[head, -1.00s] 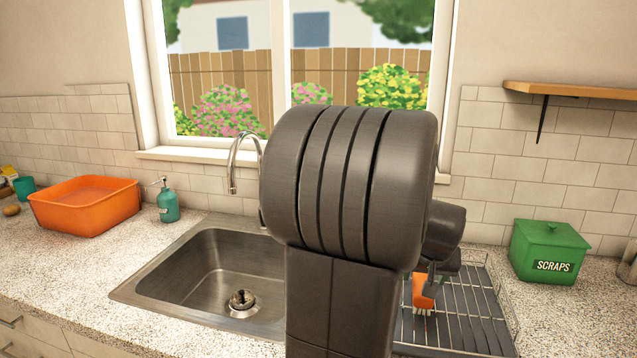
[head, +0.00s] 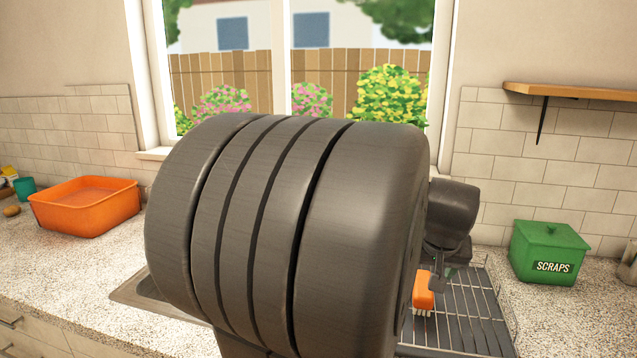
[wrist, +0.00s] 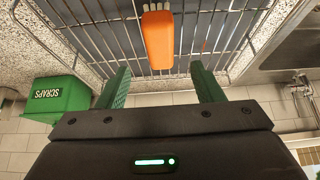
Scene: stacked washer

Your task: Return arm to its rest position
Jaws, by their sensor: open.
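My arm fills the middle of the head view, close to the camera. My gripper (wrist: 160,68) shows in the wrist view with its two green fingers spread apart and nothing between them. An orange brush (wrist: 157,40) with white bristles lies on the wire dish rack (wrist: 92,40), beyond the fingertips and apart from them. In the head view the brush (head: 423,290) lies on the rack (head: 470,315), partly behind my arm. The gripper's fingers are mostly hidden there.
A green scraps bin (head: 548,252) stands right of the rack. An orange basin (head: 86,205) sits on the left counter. The sink (head: 130,290) is mostly hidden behind my arm. A wooden shelf (head: 570,92) is on the right wall.

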